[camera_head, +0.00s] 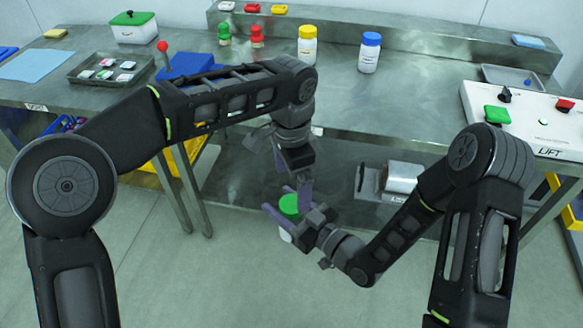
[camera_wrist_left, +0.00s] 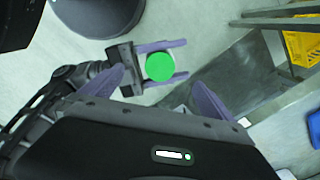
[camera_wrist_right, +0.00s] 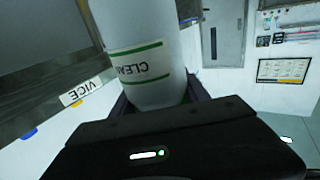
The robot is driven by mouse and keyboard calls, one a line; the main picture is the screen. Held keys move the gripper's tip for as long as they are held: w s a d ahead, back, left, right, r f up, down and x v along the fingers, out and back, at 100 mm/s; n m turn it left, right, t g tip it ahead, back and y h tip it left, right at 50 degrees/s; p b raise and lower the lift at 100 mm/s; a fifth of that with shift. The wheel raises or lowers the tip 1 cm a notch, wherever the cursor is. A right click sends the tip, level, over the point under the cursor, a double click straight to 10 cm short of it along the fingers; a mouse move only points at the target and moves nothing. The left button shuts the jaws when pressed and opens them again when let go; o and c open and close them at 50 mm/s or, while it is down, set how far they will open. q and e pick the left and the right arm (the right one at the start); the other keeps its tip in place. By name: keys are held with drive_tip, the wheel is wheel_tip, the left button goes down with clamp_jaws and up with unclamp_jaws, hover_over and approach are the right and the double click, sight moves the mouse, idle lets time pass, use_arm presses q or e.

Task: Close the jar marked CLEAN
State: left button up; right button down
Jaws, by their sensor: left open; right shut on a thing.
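The jar marked CLEAN is white with a green-striped label and fills the top of the right wrist view (camera_wrist_right: 150,60). In the head view its green lid (camera_head: 289,206) shows in front of the bench. My right gripper (camera_head: 279,203) is shut around the jar and holds it off the bench, above the floor. In the left wrist view the round green lid (camera_wrist_left: 160,67) covers the jar top between the right gripper's purple fingers; how tightly it sits cannot be told. My left gripper (camera_wrist_left: 160,97) is open and empty, pointing down close above the lid.
A steel bench (camera_head: 400,100) stands ahead. On it are a yellow-lidded jar (camera_head: 307,48), a blue-lidded jar (camera_head: 369,54), a tray of small packs (camera_head: 106,72) and a LIFT control box (camera_head: 535,118). A lower shelf holds a metal cylinder (camera_head: 402,178). Floor around the held jar is clear.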

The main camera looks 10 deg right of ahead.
use_arm(q)
drive_tip(key=shift+r, duration=2.6)
drive_tip(key=shift+f, duration=0.1)
drive_tip(key=w+a+f+n+g, duration=0.1)
drive_tip(key=a+f, duration=0.5)
drive_tip(key=f, duration=0.4)
drive_tip(key=a+f+g, duration=0.1)
drive_tip(key=a+f, duration=0.4)
drive_tip(key=f, duration=0.5)
drive_tip(key=s+a+f+n+h, duration=0.25)
drive_tip(key=s+f+n, duration=0.5)
drive_tip(key=f, duration=0.65)
drive_tip(key=s+f+n+t+h, duration=0.1)
drive_tip(key=s+f+n, duration=0.2)
drive_tip(key=s, duration=0.3)
drive_tip(key=s+f+n+t, duration=0.1)
drive_tip(key=s+f+n, duration=0.1)
drive_tip(key=s+n, duration=0.3)
drive_tip(key=shift+s+f+t+h, duration=0.35)
drive_tip(key=shift+s+f+t, duration=0.05)
drive_tip(key=shift+s, duration=0.85)
